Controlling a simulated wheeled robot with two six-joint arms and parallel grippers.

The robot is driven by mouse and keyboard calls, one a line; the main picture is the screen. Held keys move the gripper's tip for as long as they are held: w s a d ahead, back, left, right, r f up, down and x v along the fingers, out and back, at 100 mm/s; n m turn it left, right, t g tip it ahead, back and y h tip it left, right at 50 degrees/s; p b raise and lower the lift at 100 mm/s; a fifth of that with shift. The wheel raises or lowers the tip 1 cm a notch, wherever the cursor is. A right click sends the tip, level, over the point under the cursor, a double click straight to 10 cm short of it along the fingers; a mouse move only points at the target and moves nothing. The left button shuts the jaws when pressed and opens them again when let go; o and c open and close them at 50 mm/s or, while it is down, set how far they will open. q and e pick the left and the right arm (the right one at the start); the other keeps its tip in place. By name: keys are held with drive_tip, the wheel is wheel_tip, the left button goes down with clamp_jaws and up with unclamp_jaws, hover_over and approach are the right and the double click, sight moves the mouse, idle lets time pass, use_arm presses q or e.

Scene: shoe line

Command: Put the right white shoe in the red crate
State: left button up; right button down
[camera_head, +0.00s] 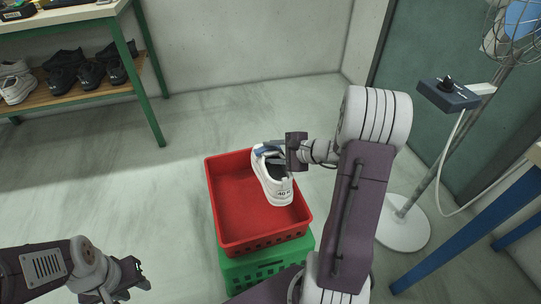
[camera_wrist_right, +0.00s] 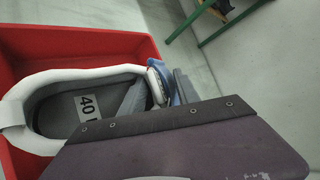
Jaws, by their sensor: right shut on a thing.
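A white shoe (camera_head: 273,186) with a grey inside and blue parts is over the right half of the red crate (camera_head: 232,232) in the head view. My right gripper (camera_head: 280,154) is shut on the shoe near its far end. In the right wrist view the shoe (camera_wrist_right: 22,105) shows its opening and an insole marked 40, with the crate wall (camera_wrist_right: 85,42) behind it. I cannot tell whether the shoe touches the crate floor. My left gripper (camera_head: 126,283) is at the lower left, away from the crate, and its fingers look apart.
The red crate stands on a green crate (camera_head: 268,268). A shelf (camera_head: 95,90) with dark and white shoes is at the upper left. A fan stand (camera_head: 403,228) and a blue table leg (camera_head: 470,232) are at the right. The floor left of the crates is clear.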

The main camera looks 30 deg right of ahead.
drive_tip(key=shift+f+b, duration=0.65)
drive_tip(key=shift+f, duration=0.2)
wheel_tip(320, 180, down, 12)
drive_tip(key=b, duration=1.1)
drive_tip(key=shift+f, duration=0.2)
drive_tip(key=c, duration=0.8)
unclamp_jaws()
